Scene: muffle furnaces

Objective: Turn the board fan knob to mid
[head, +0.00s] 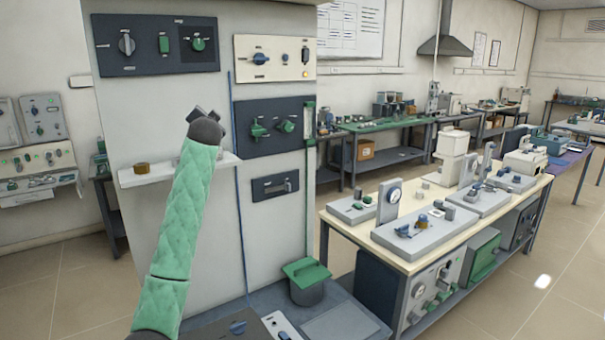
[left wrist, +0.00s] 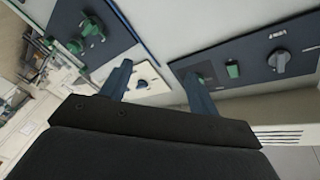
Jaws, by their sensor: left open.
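The wall board carries a dark upper panel (head: 150,64) with a grey knob (head: 127,44), a green switch (head: 164,43) and a green knob (head: 198,44) on a black square. A cream panel (head: 273,76) beside it has a blue knob (head: 260,58). The labels are too small to read, so I cannot tell which knob is the fan knob. My left gripper (head: 203,114) is open and empty below the upper panel. In the left wrist view my left gripper (left wrist: 160,80) has its fingers apart. One finger partly hides the black square; the grey knob (left wrist: 279,60) is clear. My right gripper is not in view.
A lower dark panel (head: 272,146) has green knobs. A green-lidded pot (head: 306,285) stands below. A workbench with instruments (head: 420,262) is at the right.

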